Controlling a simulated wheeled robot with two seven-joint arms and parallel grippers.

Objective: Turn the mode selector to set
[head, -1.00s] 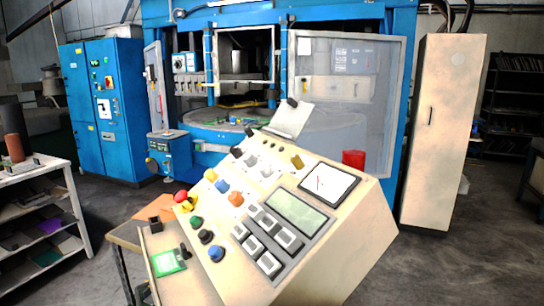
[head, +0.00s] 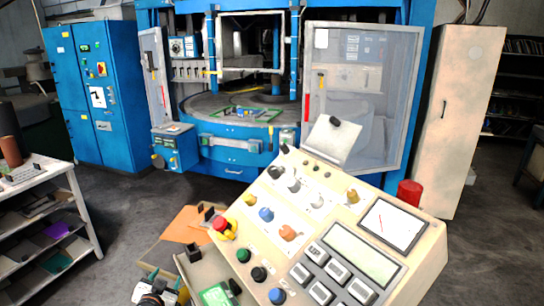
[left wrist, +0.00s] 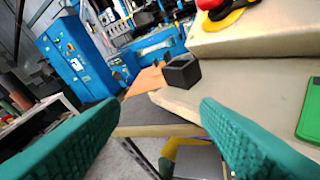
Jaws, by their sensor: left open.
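A cream control console (head: 330,275) with a sloped panel stands at the lower right in the head view. Its upper part carries a dark rotary knob (head: 276,172) and grey lever-like selectors (head: 293,185) (head: 317,201). The labels are too small to read, so I cannot tell which is the mode selector or its setting. My left gripper (head: 165,279) is low in the head view, left of the console and apart from it. In the left wrist view its two green fingers (left wrist: 158,135) are wide apart with nothing between them. My right gripper is not in view.
A red emergency button (head: 221,224) with a yellow base sits at the panel's left edge. A black open box (left wrist: 182,71) and orange sheet (head: 187,225) lie beside the console. A blue machine (head: 230,172) stands behind; a shelf (head: 75,195) is at left.

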